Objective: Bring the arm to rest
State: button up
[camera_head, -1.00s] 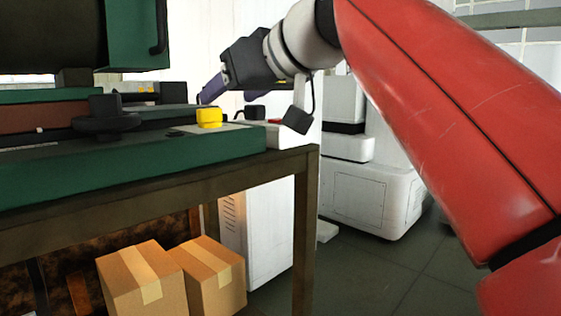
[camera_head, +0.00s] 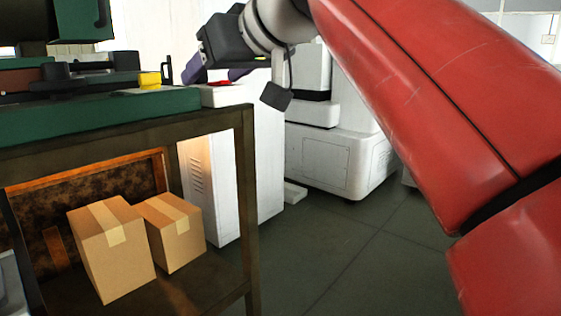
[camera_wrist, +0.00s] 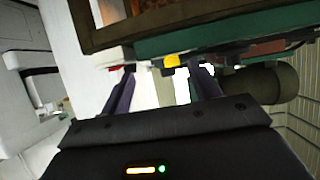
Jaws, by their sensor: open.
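My gripper (camera_head: 213,76) is at the top middle of the head view, at the end of my red arm, level with the bench top's right end. In the wrist view my gripper (camera_wrist: 163,80) shows two purple fingers spread apart with nothing between them. A yellow block (camera_head: 150,80) sits on the green machine bed (camera_head: 95,112) to the left of the fingers. The yellow block also shows beyond the fingers in the wrist view (camera_wrist: 172,61). I cannot tell exactly how far the fingers are from the bench.
A dark-framed bench (camera_head: 244,200) carries the green bed. Two cardboard boxes (camera_head: 112,255) (camera_head: 175,235) stand on its lower shelf. A white cabinet (camera_head: 215,170) and a white machine (camera_head: 330,160) stand behind. The grey floor (camera_head: 350,250) at lower right is clear.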

jog(key=s+d+f+m+g+h+p, duration=0.1)
jog(key=s+d+f+m+h, duration=0.2)
jog(key=s+d+f, duration=0.2)
jog(key=s+d+f+m+g+h+p, duration=0.1)
jog(key=s+d+f+m+h, duration=0.2)
jog(key=s+d+f, duration=0.3)
jog(key=s+d+f+m+g+h, duration=0.1)
jog(key=s+d+f+m+h, duration=0.2)
jog(key=d+f, duration=1)
notch_tip(320, 180, down, 13)
jog(key=shift+s+d+f+p, duration=0.15)
jog(key=shift+s+p, duration=0.25)
jog(key=shift+s, duration=0.8)
